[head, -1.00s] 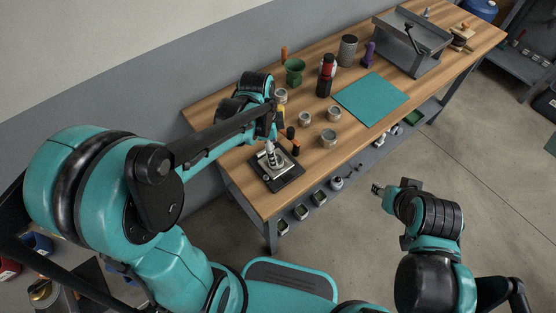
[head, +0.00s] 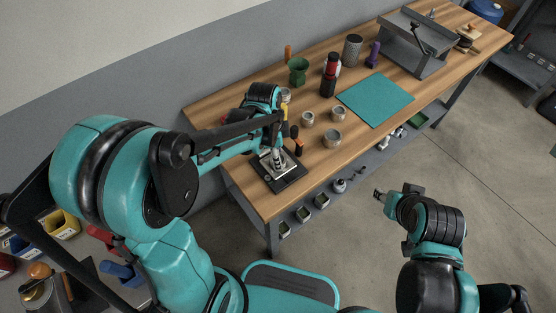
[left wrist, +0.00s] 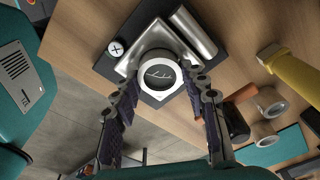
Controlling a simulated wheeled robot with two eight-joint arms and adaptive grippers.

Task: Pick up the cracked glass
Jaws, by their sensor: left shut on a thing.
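The cracked glass (left wrist: 160,74) is a round piece with a pale rim and a dark face crossed by light crack lines. In the left wrist view it sits between the fingertips of my left gripper (left wrist: 160,84), which is shut on it. A metal block on a black base plate (left wrist: 108,66) lies right behind it; I cannot tell whether the glass is clear of it. In the head view my left gripper (head: 276,150) is over this black base (head: 290,182) at the near end of the bench. My right gripper (head: 378,195) hangs off the bench, too small to read.
On the wooden bench (head: 235,182) several metal tins (head: 332,138) stand right of the base. A yellow handle (left wrist: 292,72) shows close to my left gripper.

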